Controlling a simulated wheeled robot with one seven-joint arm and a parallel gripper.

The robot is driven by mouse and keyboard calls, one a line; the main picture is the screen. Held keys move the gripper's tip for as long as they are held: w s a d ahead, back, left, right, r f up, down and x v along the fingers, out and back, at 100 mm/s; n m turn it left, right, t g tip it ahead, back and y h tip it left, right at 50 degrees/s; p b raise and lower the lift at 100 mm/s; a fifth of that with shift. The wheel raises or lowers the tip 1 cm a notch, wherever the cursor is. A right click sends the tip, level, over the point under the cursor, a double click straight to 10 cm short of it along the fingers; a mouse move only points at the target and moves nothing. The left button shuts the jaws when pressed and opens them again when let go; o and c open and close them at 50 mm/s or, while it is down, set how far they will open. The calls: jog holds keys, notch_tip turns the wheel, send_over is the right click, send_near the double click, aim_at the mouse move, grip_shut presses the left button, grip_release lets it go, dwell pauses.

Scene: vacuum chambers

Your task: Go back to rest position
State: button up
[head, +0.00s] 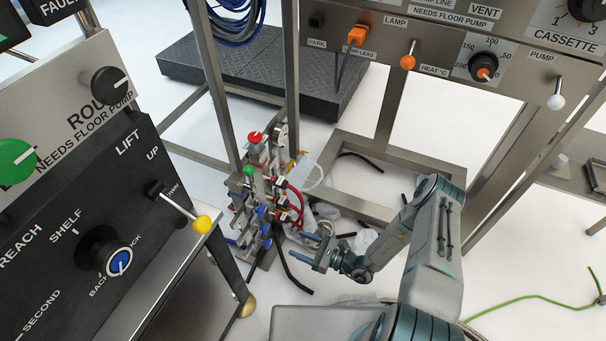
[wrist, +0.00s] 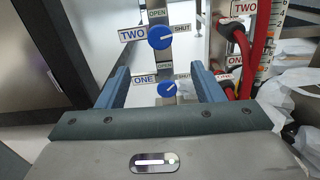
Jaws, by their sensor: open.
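My gripper (head: 325,246) is open and empty in the head view, at the end of my bent arm, low in the middle of the picture. It points left toward a valve stand (head: 262,205) with red, green and blue handles. In the wrist view the two fingers of my gripper (wrist: 165,88) are spread wide. Between and beyond them are two blue knobs, one labelled TWO (wrist: 161,37) and one labelled ONE (wrist: 167,89). I cannot tell how far the fingertips are from these knobs.
A control panel with a yellow-tipped lever (head: 202,224) stands at left. Another panel with an orange-tipped lever (head: 408,61) stands at upper right. Red hoses (wrist: 262,45) and crumpled clear plastic (wrist: 297,100) lie close right of my gripper. A green cable (head: 530,299) crosses open floor at right.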

jog(key=d+r+n+g+h+p, duration=0.2)
jog(key=r+n+g+p, duration=0.45)
jog(key=r, duration=1.15)
jog(key=d+r+n+g+h+p, duration=0.3)
jog(key=r+n+g+p, duration=0.4)
jog(key=r, duration=1.1)
jog(key=s+d+r+n+t+h+p, duration=0.3)
jog(key=s+d+r+h+p, duration=0.1)
jog(key=r, duration=0.9)
jog(key=s+d+r+n+t+h+p, duration=0.3)
jog(key=s+r+p, duration=0.2)
jog(key=r, duration=0.9)
jog(key=s+d+r+n+t+h+p, duration=0.3)
jog(key=r+p, duration=0.3)
jog(key=r, duration=0.7)
jog(key=shift+s+d+r+h+p, duration=0.2)
jog(key=shift+s+d+h+p, duration=0.2)
jog(key=shift+s+d+h, duration=0.4)
jog(key=shift+t, duration=0.25)
jog(key=shift+c, duration=0.3)
